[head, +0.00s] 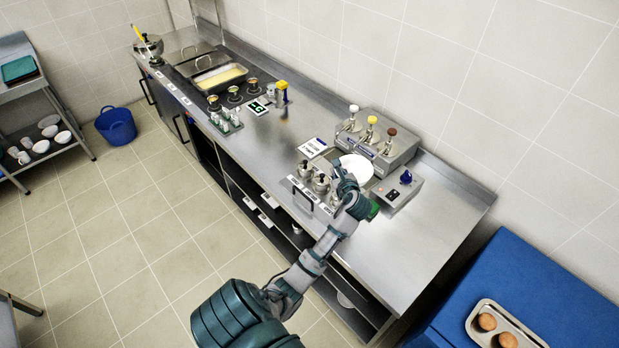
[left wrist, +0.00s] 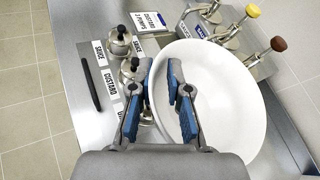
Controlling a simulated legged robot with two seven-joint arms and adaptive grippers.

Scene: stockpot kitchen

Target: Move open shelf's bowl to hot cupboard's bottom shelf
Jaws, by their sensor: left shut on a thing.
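A white bowl (head: 358,166) is over the steel counter, in front of the pump dispensers. In the left wrist view the bowl (left wrist: 237,98) fills the right half, its open inside facing the camera. My left gripper (head: 346,182) is shut on the bowl's near-left rim; its blue-padded fingers (left wrist: 162,80) straddle that rim. Whether the bowl touches the counter cannot be told. Under the counter are open dark shelves (head: 268,222) holding a few white items; which part is the hot cupboard is not clear. My right gripper is not in view.
Lidded steel pots (head: 320,184) with labels stand left of the bowl. The pump dispensers (head: 373,135) stand behind it, and a control box with a blue knob (head: 398,188) to its right. The counter's right end (head: 425,235) is clear. A rack with white dishes (head: 41,146) stands far left.

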